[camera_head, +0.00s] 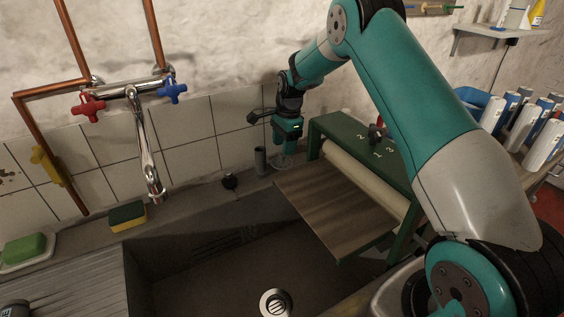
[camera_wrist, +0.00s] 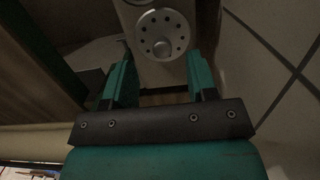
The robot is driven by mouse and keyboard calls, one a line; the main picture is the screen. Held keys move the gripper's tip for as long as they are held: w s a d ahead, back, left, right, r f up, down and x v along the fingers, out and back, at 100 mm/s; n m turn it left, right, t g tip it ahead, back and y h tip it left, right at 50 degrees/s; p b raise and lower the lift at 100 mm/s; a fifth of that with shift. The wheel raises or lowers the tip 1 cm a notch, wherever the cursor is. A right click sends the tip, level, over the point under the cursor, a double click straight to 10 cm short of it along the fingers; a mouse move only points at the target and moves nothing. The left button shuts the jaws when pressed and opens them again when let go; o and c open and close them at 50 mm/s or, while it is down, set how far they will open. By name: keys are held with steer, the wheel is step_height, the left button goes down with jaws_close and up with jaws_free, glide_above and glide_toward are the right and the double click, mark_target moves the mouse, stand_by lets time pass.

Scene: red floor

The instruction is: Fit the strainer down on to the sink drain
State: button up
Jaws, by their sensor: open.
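The strainer is a round pale metal disc with a ring of holes and a central knob. It lies on the ledge behind the sink, below my gripper (camera_head: 287,148), and shows as a small grey round (camera_head: 282,161) in the head view. In the wrist view the strainer (camera_wrist: 162,35) is at the top centre, ahead of my gripper (camera_wrist: 160,78). My gripper is open and empty, its two teal fingers apart, and the knob appears beyond the gap between them.
A green roller frame (camera_head: 335,125) with a wooden board (camera_head: 335,205) stands right of my gripper and overhangs the basin. A grey cylinder (camera_head: 260,161) and a black plug (camera_head: 230,181) stand to the left. The tap (camera_head: 148,160) and sponge (camera_head: 127,216) are farther left.

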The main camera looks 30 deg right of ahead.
mark_target(282, 161)
steer(key=shift+w+a+f+p, duration=0.15)
steer(key=shift+f+p, duration=0.25)
steer(key=shift+f, duration=0.8)
steer(key=shift+s+a+f+p, duration=0.1)
steer(key=shift+f+p, duration=0.25)
steer(key=shift+f, duration=0.8)
steer(key=shift+c, duration=0.3)
jaws_close()
steer(key=shift+w+r, duration=0.1)
steer(key=shift+r, duration=0.1)
